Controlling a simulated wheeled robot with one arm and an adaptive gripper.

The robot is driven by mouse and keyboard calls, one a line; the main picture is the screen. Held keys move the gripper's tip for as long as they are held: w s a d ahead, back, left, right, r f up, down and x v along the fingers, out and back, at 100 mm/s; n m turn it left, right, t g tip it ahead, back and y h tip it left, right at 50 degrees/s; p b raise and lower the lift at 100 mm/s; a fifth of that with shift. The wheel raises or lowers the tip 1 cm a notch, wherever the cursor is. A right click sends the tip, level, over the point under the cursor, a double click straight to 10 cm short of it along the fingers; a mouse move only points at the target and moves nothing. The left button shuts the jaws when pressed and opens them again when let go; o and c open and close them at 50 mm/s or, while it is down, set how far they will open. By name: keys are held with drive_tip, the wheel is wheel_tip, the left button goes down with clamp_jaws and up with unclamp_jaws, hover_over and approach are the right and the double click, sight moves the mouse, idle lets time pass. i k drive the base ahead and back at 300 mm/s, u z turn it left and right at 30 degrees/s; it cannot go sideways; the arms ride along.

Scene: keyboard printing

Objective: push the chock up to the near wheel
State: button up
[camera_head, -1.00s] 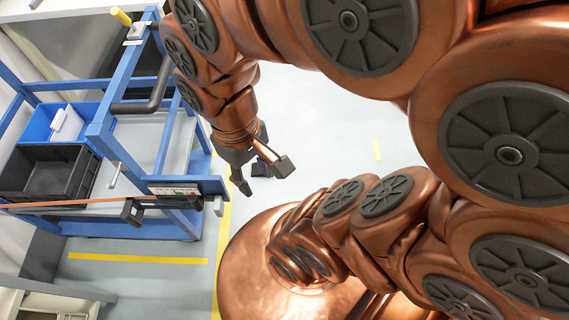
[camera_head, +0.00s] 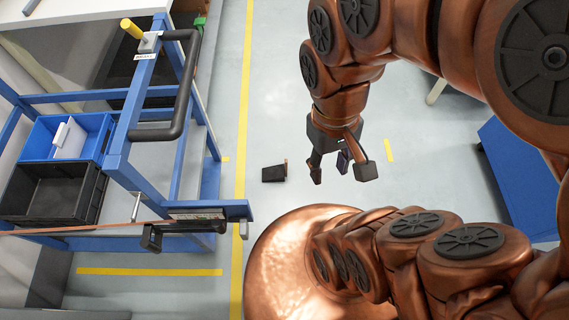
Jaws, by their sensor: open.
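A small dark block with a brown right end, which looks like the chock (camera_head: 272,174), lies on the grey floor just right of the long yellow line. My gripper (camera_head: 341,173) is open, to the right of the block and apart from it. Its dark fingers point down, with bare floor between them and the block. A dark purplish piece shows between the two outer fingers; I cannot tell whether it is a finger. A blue-framed cart (camera_head: 117,150) stands at left. I cannot make out a near wheel under it.
The cart carries a blue bin (camera_head: 37,140) and a black bin (camera_head: 84,195). Its black handle (camera_head: 181,100) juts toward the floor line. A blue panel (camera_head: 508,178) stands at right. Floor between the block and the cart is clear.

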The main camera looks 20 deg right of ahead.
sight(276, 173)
drive_tip(key=z, duration=0.15)
drive_tip(key=k, duration=0.5)
drive_tip(key=z, duration=0.8)
drive_tip(key=i, duration=0.8)
drive_tip(key=u, duration=1.65)
